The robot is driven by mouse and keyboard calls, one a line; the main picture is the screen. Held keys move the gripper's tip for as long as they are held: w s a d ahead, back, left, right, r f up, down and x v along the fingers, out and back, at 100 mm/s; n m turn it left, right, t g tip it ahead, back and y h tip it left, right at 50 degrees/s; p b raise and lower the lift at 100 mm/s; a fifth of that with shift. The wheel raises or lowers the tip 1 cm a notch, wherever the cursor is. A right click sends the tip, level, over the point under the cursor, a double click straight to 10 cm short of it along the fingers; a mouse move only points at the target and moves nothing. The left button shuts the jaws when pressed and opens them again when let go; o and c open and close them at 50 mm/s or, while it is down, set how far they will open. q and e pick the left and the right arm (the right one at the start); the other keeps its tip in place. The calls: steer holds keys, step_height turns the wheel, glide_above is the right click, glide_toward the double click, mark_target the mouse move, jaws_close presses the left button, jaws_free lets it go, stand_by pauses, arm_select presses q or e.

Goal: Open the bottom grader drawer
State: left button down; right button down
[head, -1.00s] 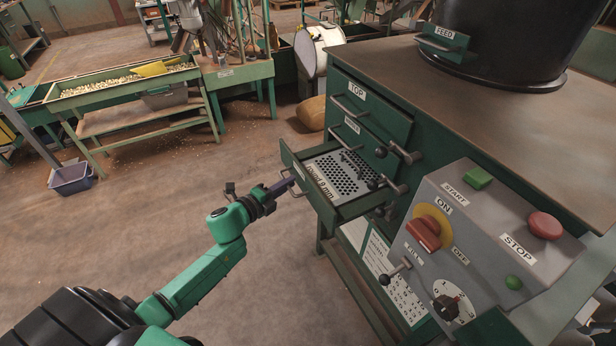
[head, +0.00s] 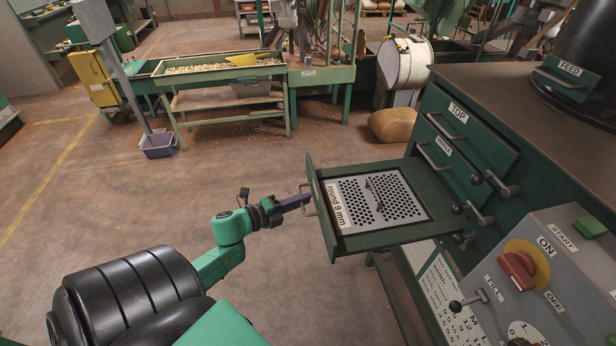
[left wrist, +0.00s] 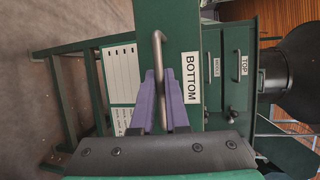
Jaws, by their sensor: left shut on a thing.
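The bottom grader drawer (head: 385,244) stands well out of the green cabinet in the head view. It holds a perforated plate labelled "round 9 mm" (head: 375,200). My left gripper (head: 306,200) is at the drawer's front, shut on its metal handle. In the left wrist view the purple fingers (left wrist: 166,100) are on either side of the handle (left wrist: 160,62), beside the "BOTTOM" label (left wrist: 192,78). The middle drawer (head: 450,168) and the top drawer (head: 468,132) are closed. My right gripper is not in view.
A grey control box (head: 545,265) with switches stands at the right. Lever knobs (head: 470,210) stick out by the drawers. A sack (head: 393,124) lies behind the drawer. The floor to the left of the drawer is clear.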

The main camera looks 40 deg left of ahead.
arm_select(q)
steer(key=c, duration=0.9)
jaws_free()
steer(key=shift+s, duration=0.1)
steer(key=b+v, duration=0.1)
steer(key=v, duration=1.3)
steer(key=shift+s+a+r, duration=0.1)
steer(key=shift+s+r, duration=0.05)
